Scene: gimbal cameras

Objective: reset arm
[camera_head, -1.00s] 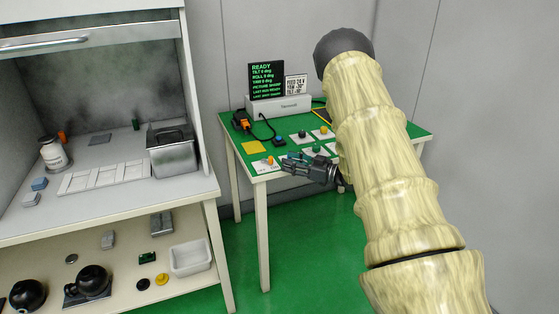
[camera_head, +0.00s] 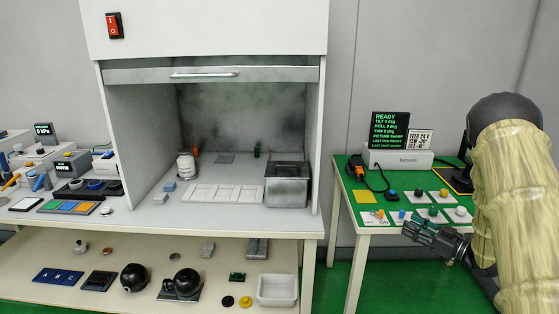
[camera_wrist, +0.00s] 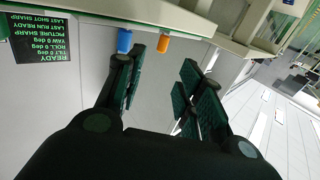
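My gripper (camera_head: 420,230) is a dark two-finger gripper at the front edge of the green table (camera_head: 349,216), on the right in the head view. In the wrist view its fingers (camera_wrist: 160,88) stand apart with nothing between them, so it is open and empty. My pale, textured arm fills the right edge of the head view. The wrist picture is upside down. Beyond the fingers it shows a blue knob (camera_wrist: 124,40) and an orange knob (camera_wrist: 163,44), both clear of the pads.
The green table carries several coloured knobs on white tiles and a black READY screen (camera_head: 389,131). A fume hood (camera_head: 213,50) stands left of it, holding a metal box (camera_head: 287,185). A lower shelf (camera_head: 215,300) holds small parts and a white bin (camera_head: 277,290).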

